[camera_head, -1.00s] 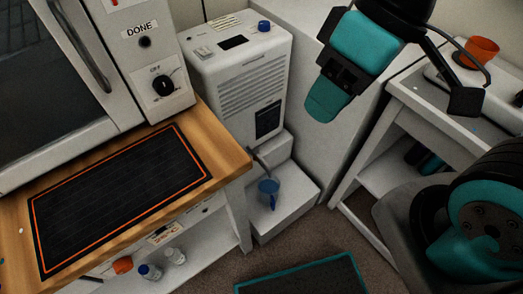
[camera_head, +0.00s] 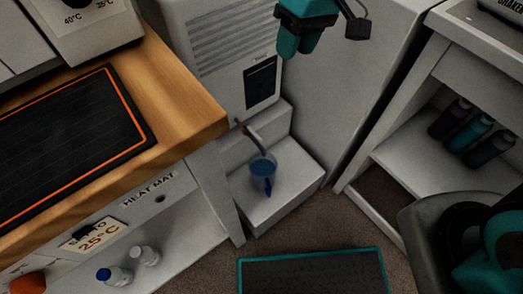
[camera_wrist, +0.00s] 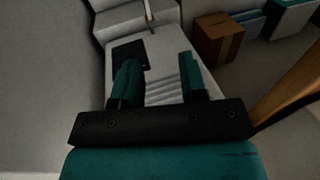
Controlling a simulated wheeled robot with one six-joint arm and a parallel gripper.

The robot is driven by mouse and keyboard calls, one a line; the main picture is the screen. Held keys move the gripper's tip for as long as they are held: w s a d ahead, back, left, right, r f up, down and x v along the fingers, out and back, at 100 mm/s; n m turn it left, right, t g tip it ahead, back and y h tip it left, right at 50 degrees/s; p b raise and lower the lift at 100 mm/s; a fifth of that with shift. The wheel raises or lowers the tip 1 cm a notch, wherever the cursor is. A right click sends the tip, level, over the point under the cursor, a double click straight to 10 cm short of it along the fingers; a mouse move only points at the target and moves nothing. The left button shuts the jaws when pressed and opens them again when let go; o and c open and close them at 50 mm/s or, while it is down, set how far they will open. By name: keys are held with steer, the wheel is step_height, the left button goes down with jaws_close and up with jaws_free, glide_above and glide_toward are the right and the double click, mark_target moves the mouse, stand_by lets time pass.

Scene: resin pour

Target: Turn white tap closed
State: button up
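A white dispenser machine (camera_head: 220,75) stands beside the wooden bench, with a dark front panel (camera_head: 261,82). A thin dark spout (camera_head: 254,138) comes out low on its front, above a blue see-through cup (camera_head: 263,167) on a white step. I cannot make out a clearly white tap handle. My gripper (camera_head: 298,48) hangs at the upper middle, in front of or above the machine's right side, its teal fingers apart and empty. In the wrist view, my gripper (camera_wrist: 160,78) is open toward the machine front (camera_wrist: 166,55), and a thin spout-like part (camera_wrist: 149,13) shows at the top.
A wooden bench (camera_head: 185,108) with a black mat (camera_head: 75,140) edged in orange is at left. A white rack (camera_head: 440,90) with dark and teal bottles is at right. A teal-edged floor mat (camera_head: 315,272) lies in front.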

steer(key=b, duration=0.6)
glide_toward(259, 137)
steer(key=shift+h, duration=0.4)
steer(key=f+b, duration=0.1)
steer(key=f, duration=0.1)
steer(key=a+f+b, duration=0.1)
steer(key=f+b, duration=0.1)
steer(key=f, duration=0.1)
steer(key=a+f+b, duration=0.1)
steer(key=f, duration=0.2)
steer(key=shift+s+f+b, duration=0.15)
steer(key=shift+s+b, duration=0.2)
steer(key=shift+c, duration=0.5)
jaws_close()
